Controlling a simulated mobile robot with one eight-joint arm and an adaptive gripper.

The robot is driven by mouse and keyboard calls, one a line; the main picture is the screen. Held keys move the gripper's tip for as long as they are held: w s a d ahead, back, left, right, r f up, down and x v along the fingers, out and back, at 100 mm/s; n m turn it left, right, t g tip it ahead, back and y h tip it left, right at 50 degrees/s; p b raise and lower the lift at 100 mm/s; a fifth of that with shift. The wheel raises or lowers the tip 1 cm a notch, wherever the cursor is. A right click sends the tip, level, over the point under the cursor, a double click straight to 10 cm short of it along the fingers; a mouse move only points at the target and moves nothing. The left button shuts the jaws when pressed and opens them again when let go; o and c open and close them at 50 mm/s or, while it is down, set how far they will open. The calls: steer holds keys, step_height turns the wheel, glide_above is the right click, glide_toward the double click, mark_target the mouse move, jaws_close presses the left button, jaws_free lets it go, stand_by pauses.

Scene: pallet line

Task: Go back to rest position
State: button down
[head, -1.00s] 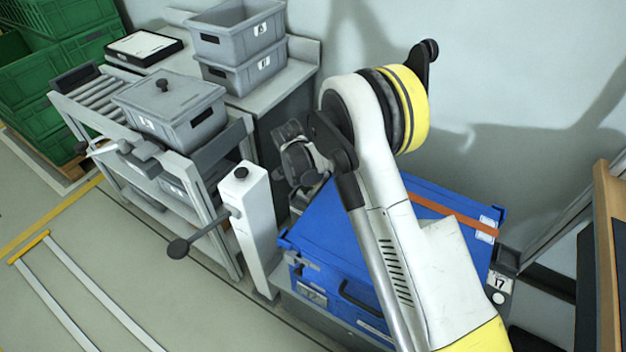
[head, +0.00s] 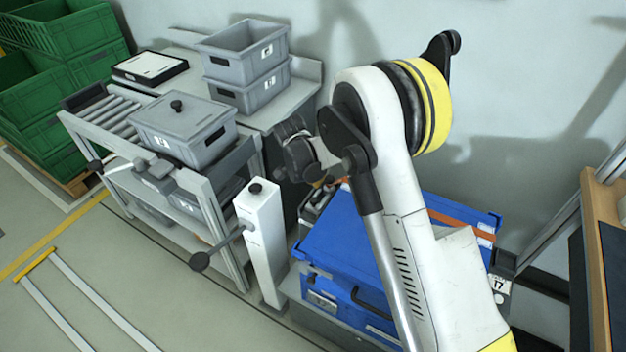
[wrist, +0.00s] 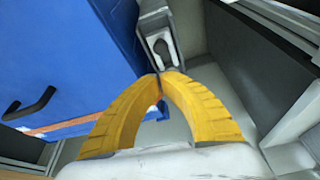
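In the wrist view the two yellow fingers of my gripper (wrist: 160,78) lean together and meet at their tips, with nothing visible between them. In the head view my wrist is beside the blue case; the fingers are mostly hidden there. The blue case (head: 345,262) has a closed lid, an orange strap and a dark handle. In the wrist view the case (wrist: 75,55) fills the left side. A grey fitting with a dark oval (wrist: 165,45) shows just beyond the fingertips; I cannot tell if they touch it.
A white post (head: 262,235) with a dark-knobbed lever stands left of the case. Behind it are a roller rack (head: 105,108) with a lidded grey bin (head: 185,125), and stacked grey bins (head: 245,85). Green crates (head: 60,90) are far left.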

steer(key=s+d+r+n+t+y, duration=0.1)
steer(key=s+d+r, duration=0.25)
steer(key=r, duration=0.35)
steer(key=s+d+r+n, duration=0.2)
steer(key=s+r, duration=0.3)
steer(key=r, duration=0.2)
steer(key=s+d+r+n+t+y, duration=0.1)
steer(key=s+d+r, duration=0.25)
steer(key=r, duration=0.45)
steer(key=s+d+r+n+t, duration=0.1)
steer(key=s+d+n, duration=0.1)
steer(key=s, duration=0.8)
steer(key=s+d+r+n+t, duration=0.1)
steer(key=s+d+n, duration=0.1)
steer(key=s, duration=0.8)
steer(key=shift+s+d+r+n+y, duration=0.2)
steer(key=shift+d+r+n+y, duration=0.1)
steer(key=shift+d+y, duration=0.1)
